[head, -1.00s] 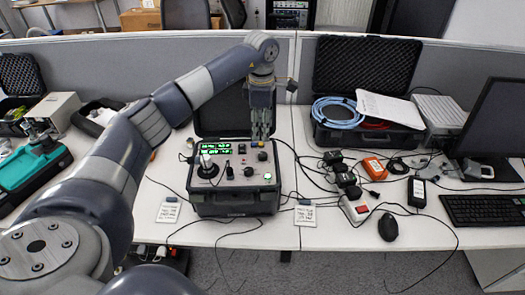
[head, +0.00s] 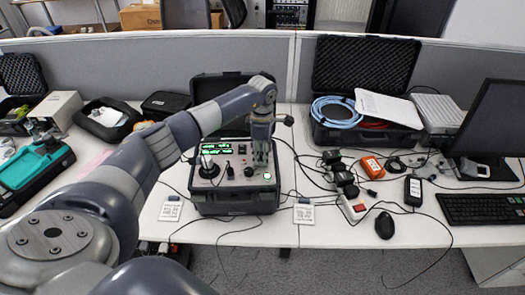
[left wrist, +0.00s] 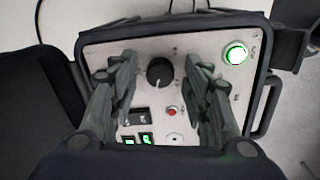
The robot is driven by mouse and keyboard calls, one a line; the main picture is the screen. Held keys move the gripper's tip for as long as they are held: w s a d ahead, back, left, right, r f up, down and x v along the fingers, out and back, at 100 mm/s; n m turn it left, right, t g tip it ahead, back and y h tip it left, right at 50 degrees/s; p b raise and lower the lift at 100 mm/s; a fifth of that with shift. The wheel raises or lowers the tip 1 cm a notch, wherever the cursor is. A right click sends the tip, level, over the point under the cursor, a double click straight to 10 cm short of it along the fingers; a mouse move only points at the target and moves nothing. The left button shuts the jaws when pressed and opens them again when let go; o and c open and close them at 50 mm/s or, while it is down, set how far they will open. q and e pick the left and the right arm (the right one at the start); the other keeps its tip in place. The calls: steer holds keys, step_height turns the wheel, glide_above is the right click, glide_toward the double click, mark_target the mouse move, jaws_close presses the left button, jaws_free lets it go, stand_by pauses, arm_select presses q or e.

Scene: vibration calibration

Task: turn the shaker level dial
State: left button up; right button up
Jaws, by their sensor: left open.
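The shaker unit (head: 238,200) is an open black case with a light control panel, at the middle of the table in the head view. A round black dial (left wrist: 160,72) with a pale mark sits on its panel in the left wrist view. My left gripper (head: 260,172) points down over the right part of the panel. Its fingers (left wrist: 161,75) are open and empty, one on each side of the dial in the left wrist view. Whether they touch the dial I cannot tell. My right gripper is not in view.
The panel also holds a green-lit button (left wrist: 235,53), a small red button (left wrist: 172,110) and a black post (head: 208,168). The raised lid (head: 205,92) stands behind. Cables and adapters lie to the right, near a mouse (head: 385,225). A paper card (head: 171,208) lies at front left.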

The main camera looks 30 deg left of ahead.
arm_select(q)
jaws_close()
steer(key=shift+n, duration=0.3)
steer(key=shift+n+b, duration=0.55)
steer(key=shift+n, duration=0.45)
steer(key=n+b, duration=0.1)
steer(key=n, duration=0.2)
steer(key=shift+n, duration=0.3)
steer(key=n, duration=0.3)
steer(key=shift+n+g+b, duration=0.3)
steer(key=shift+n+b, duration=0.1)
steer(key=shift+n, duration=1.5)
